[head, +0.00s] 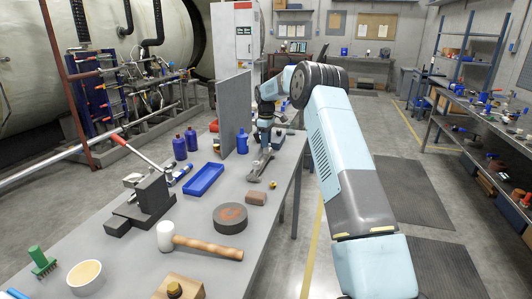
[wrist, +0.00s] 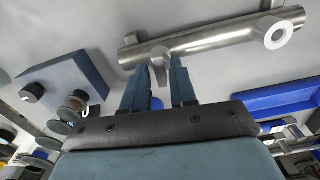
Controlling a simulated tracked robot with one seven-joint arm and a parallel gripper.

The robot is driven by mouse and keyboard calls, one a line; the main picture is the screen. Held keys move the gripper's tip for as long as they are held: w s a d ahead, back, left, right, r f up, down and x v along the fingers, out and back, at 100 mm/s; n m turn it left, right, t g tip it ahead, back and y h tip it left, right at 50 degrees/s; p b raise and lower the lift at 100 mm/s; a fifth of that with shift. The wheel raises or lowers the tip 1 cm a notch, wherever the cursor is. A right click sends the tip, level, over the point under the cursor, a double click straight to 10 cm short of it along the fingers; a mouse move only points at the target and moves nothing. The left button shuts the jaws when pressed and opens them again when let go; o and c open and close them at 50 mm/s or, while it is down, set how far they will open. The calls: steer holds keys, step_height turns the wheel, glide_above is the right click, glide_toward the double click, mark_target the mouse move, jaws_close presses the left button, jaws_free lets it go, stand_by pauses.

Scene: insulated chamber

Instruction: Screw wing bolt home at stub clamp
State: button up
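A bare steel pipe (wrist: 215,35) runs across the top of the wrist view, with a short open-ended stub (wrist: 278,35) near its right end. A small grey tapered piece (wrist: 159,68) projects from the pipe toward my gripper (wrist: 160,75); I cannot tell whether it is the wing bolt. My two blue fingers stand apart on either side of this piece, and contact is unclear. In the head view my gripper (head: 265,138) points down over the far right part of the bench, above a grey metal part (head: 259,165). The clamp cannot be made out separately.
An upright grey panel (head: 235,112) and a blue bottle (head: 242,141) stand left of my gripper.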

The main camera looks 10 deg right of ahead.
steer(key=shift+r, duration=3.5)
steer(key=shift+r, duration=0.15)
steer(key=s+a+r+m+t, duration=0.1)
steer(key=s+r+m, duration=0.1)
steer(key=s+r, duration=1.05)
steer(key=s+a+r+m+t, duration=0.1)
steer(key=s+r+m+t, duration=0.15)
steer(key=s+r, duration=0.95)
steer(key=s+f+m, duration=0.2)
steer(key=s+f, duration=0.1)
steer(key=s, duration=0.9)
steer(key=s+f+m+t, duration=0.1)
steer(key=s+f, duration=0.3)
steer(key=s, duration=0.8)
steer(key=s+d+f+m+t, duration=0.1)
steer(key=s+f+m, duration=0.2)
steer(key=s, duration=0.9)
steer(key=shift+s+f, duration=0.2)
steer(key=shift+s, duration=0.05)
steer(key=shift+m, duration=0.25)
